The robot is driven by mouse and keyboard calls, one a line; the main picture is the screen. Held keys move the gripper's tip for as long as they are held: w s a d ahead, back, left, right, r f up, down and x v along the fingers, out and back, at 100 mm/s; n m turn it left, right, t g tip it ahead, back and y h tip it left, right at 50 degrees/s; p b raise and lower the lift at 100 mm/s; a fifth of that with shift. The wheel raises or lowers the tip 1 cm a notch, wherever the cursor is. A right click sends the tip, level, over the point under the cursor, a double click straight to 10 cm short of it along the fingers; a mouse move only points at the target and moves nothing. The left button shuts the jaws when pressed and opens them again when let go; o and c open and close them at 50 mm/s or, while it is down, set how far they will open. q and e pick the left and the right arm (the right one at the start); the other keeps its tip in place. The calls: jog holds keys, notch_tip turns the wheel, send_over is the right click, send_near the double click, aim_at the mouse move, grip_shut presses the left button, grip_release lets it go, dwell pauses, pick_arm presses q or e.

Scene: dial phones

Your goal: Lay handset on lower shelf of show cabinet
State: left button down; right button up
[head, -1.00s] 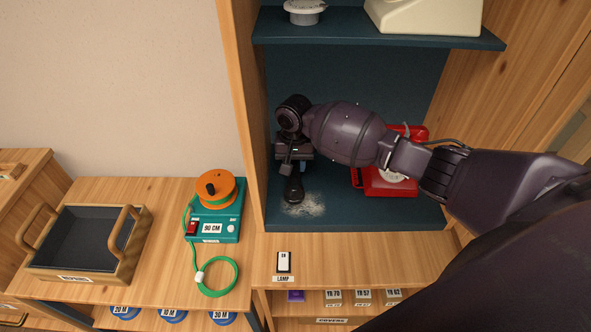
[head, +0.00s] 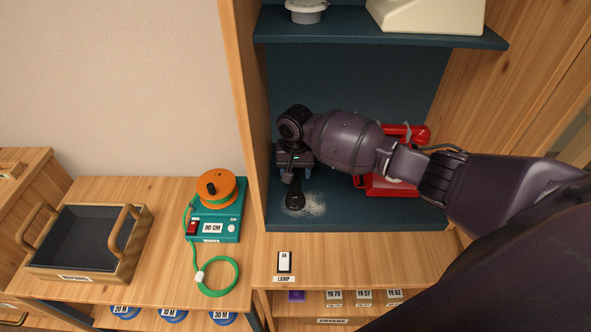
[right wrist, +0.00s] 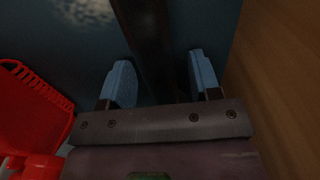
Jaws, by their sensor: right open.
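The black handset (head: 294,201) is on the dark blue lower shelf (head: 350,216) of the show cabinet, at the left beside a pale dusty patch. Only its near end shows in the head view; my right gripper and wrist hide the rest. My right gripper (head: 294,177) is open above it, fingers apart. In the right wrist view the handset appears as a dark bar (right wrist: 152,40) running between the two blue-padded fingers (right wrist: 160,80), with gaps on both sides. My left gripper is not in view.
A red dial phone (head: 376,187) stands right of the handset, partly behind my right arm. The cabinet's wooden left wall (head: 247,120) is close to the gripper. The upper shelf (head: 340,27) holds a cream phone (head: 425,15). A teal reel unit (head: 228,222) stands outside, left.

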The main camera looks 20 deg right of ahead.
aim_at(296, 169)
jog(key=shift+r, duration=0.1)
notch_tip(296, 169, up, 12)
jog(key=p, duration=0.1)
jog(key=shift+r, duration=0.15)
dwell(0.7)
